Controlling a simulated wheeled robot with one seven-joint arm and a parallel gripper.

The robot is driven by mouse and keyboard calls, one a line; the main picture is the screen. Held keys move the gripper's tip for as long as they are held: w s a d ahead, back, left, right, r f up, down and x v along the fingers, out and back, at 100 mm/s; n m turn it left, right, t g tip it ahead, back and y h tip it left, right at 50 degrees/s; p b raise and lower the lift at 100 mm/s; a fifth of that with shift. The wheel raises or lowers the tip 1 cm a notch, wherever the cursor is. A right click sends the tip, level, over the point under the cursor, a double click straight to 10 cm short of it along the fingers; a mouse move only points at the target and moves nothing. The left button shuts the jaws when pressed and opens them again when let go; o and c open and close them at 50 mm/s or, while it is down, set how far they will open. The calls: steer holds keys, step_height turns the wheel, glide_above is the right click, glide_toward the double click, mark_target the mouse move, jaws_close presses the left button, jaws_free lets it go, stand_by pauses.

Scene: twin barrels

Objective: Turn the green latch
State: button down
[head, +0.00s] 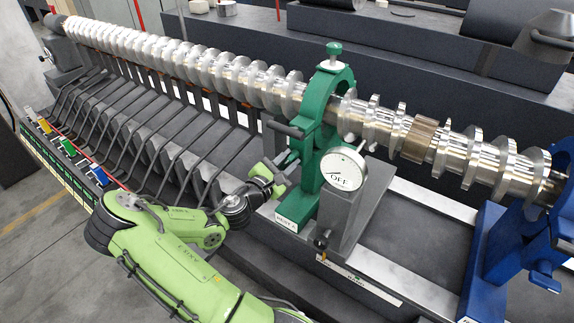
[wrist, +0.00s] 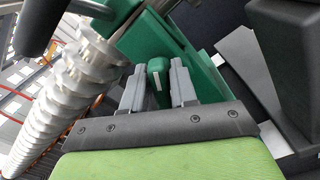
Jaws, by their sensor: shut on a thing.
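A green ring-shaped stand (head: 306,165) surrounds the long metal screw shaft, with a green knob (head: 333,48) on top. My gripper (head: 289,163) is at the left side of this stand, low down. In the wrist view, the green latch (wrist: 157,72) is a short rounded handle with a pale mark, between the two grey fingers of my gripper (wrist: 158,88). The fingers are shut on it. In the head view the latch is largely hidden by the gripper and too small to make out.
The screw shaft (head: 180,58) runs above a row of dark hoses. A black handle (head: 284,129) juts left above the gripper. A blue stand (head: 500,245) is at the right.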

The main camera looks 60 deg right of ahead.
steer(key=m+b, duration=0.1)
steer(key=m, duration=0.1)
steer(key=m+b, duration=0.4)
steer(key=shift+s+f, duration=0.1)
steer(key=shift+f, duration=0.25)
steer(key=m+b, duration=0.4)
steer(key=m, duration=0.1)
steer(key=shift+m+b, duration=0.3)
steer(key=shift+m, duration=0.1)
steer(key=c, duration=1.1)
jaws_free()
steer(key=a, duration=0.5)
steer(key=w+a, duration=0.1)
steer(key=a, duration=0.4)
steer(key=w+a, duration=0.1)
steer(key=a, duration=0.4)
steer(key=shift+w+a, duration=0.2)
steer(key=shift+a, duration=0.15)
